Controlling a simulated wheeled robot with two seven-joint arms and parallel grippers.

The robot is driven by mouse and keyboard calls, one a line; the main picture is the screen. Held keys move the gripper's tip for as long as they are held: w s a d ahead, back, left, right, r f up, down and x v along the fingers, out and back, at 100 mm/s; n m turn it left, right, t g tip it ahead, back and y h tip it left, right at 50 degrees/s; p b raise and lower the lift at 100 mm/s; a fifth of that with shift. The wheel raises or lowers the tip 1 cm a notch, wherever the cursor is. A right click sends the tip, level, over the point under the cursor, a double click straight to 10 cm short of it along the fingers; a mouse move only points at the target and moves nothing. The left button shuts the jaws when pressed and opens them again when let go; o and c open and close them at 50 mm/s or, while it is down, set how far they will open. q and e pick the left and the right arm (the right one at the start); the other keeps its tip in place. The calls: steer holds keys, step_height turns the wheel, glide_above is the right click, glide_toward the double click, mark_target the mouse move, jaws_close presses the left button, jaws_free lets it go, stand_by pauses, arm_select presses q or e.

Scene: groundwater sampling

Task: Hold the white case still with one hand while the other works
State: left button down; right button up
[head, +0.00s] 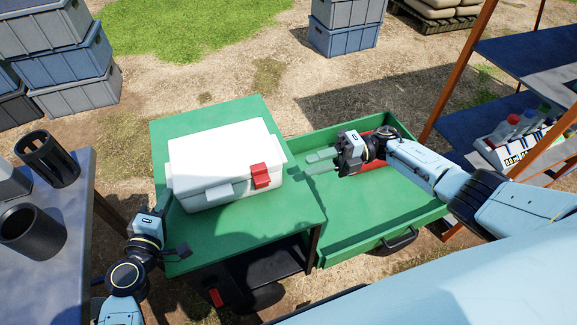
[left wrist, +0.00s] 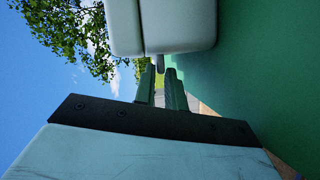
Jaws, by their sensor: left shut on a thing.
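The white case (head: 222,155) lies closed on the green top (head: 225,240) of a cabinet. It has one white latch (head: 218,191) and one red latch (head: 260,175) on its front. My left gripper (head: 166,205) is at the case's left end. In the left wrist view the fingers (left wrist: 163,88) are close together at the edge of the case (left wrist: 175,25), shut on a small part of it; the exact contact is partly hidden. My right gripper (head: 321,161) is open and empty, right of the case, with its fingers apart above the open drawer.
The open green drawer (head: 345,225) holds a red thing (head: 372,168), partly hidden by my right gripper. A grey table (head: 62,262) with black cylinders (head: 48,158) stands at left. A shelf with a bottle rack (head: 515,143) stands at right. Stacked crates (head: 65,60) stand behind.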

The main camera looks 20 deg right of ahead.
stand_by(0.4)
arm_select(q)
steer(key=c, duration=1.4)
jaws_free()
steer(key=shift+s, duration=0.1)
